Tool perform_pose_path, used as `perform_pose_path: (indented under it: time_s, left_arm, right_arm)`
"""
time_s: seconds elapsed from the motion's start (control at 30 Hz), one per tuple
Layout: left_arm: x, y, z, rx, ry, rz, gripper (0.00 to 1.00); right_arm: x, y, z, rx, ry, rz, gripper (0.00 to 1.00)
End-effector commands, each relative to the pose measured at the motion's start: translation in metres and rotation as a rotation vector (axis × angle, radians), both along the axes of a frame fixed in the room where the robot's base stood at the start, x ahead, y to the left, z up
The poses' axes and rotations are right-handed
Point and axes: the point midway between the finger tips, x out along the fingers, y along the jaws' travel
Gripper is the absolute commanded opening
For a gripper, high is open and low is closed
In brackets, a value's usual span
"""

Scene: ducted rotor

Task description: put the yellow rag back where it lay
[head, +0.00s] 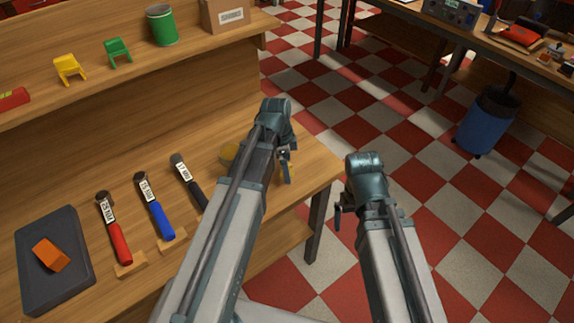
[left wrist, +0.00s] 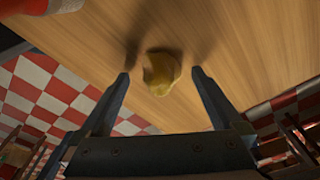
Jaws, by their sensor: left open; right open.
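The yellow rag (left wrist: 161,71) is a small crumpled lump on the wooden bench top in the left wrist view. It lies just beyond and between the fingertips of my left gripper (left wrist: 160,76), with no finger visibly touching it. In the head view a bit of yellow (head: 291,173) shows beside my left gripper (head: 285,167), low over the right end of the bench; the fingers hide most of it. My left gripper is open and empty. My right gripper (head: 341,210) is open and empty, out over the floor beyond the bench's end.
Labelled tools with black, blue (head: 156,213) and red (head: 115,233) handles lie on the bench. A dark tray (head: 28,262) holds an orange block. A shelf stands behind; a blue bin (head: 485,122) is on the floor.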

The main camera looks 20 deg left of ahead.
Motion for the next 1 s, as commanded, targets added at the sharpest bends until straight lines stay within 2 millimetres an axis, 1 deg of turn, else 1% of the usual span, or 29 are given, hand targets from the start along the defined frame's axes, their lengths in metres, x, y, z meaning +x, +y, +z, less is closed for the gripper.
perform_pose_path:
  time_s: [0.03,0.17,0.7,0.83,1.0]
  left_arm:
    - [0.000,0.001,0.008,0.000,0.000,0.000,1.00]
    - [-0.001,0.002,0.023,0.000,0.000,0.001,1.00]
    - [-0.004,0.011,0.103,0.000,0.000,0.000,1.00]
    - [-0.004,0.013,0.113,0.000,0.000,0.000,1.00]
    - [-0.004,0.014,0.116,0.000,0.000,0.000,1.00]
  right_arm:
    - [0.000,0.000,0.008,0.000,0.000,0.000,1.00]
    - [0.000,0.000,0.023,0.000,0.000,0.000,1.00]
    - [0.000,0.000,0.103,0.000,0.000,0.000,1.00]
    - [0.000,0.000,0.113,0.000,0.000,0.001,1.00]
    - [0.000,0.000,0.116,0.000,0.000,0.001,1.00]
